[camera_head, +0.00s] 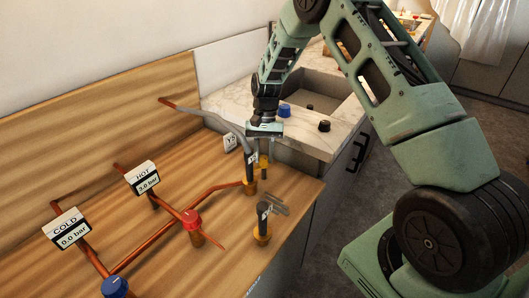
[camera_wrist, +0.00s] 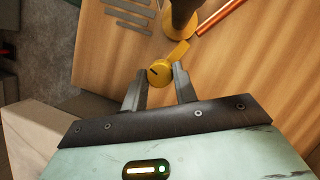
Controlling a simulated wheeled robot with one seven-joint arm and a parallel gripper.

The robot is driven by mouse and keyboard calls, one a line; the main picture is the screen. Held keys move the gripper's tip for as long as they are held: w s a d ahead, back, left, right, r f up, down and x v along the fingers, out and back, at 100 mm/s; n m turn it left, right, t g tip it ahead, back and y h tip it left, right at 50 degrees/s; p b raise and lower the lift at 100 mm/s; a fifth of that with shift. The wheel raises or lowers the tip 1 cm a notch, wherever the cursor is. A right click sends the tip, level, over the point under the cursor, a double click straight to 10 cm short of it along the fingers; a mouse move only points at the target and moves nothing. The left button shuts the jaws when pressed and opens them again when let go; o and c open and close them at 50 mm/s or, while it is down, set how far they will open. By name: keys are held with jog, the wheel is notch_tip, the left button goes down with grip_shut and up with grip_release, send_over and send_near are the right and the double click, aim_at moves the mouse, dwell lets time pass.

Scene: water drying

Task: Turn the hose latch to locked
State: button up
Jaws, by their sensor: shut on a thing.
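The hose latch (camera_wrist: 159,73) is a small yellow round knob with a dark slot and a yellow tab reaching up and right in the wrist view. My gripper (camera_wrist: 160,82) has one finger on each side of the knob and is shut on it. In the head view my gripper (camera_head: 264,150) points down beside a dark upright fitting (camera_head: 250,162) with a yellow base. The latch is small and partly hidden there under the gripper. A grey hose (camera_head: 212,120) runs to the top of the fitting. I cannot read the latch's position.
A second dark fitting (camera_head: 263,217) stands nearer on the wooden counter. A sink (camera_head: 305,90) lies behind.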

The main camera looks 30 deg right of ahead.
jog(key=shift+w+a+n+h, duration=0.1)
jog(key=shift+n+h, duration=0.7)
jog(key=shift+n, duration=1.1)
jog(key=o, duration=1)
jog(key=shift+c, duration=0.2)
jog(key=shift+r, duration=0.15)
jog(key=b+v, duration=0.2)
jog(key=v, duration=1.5)
jog(key=shift+w, duration=0.45)
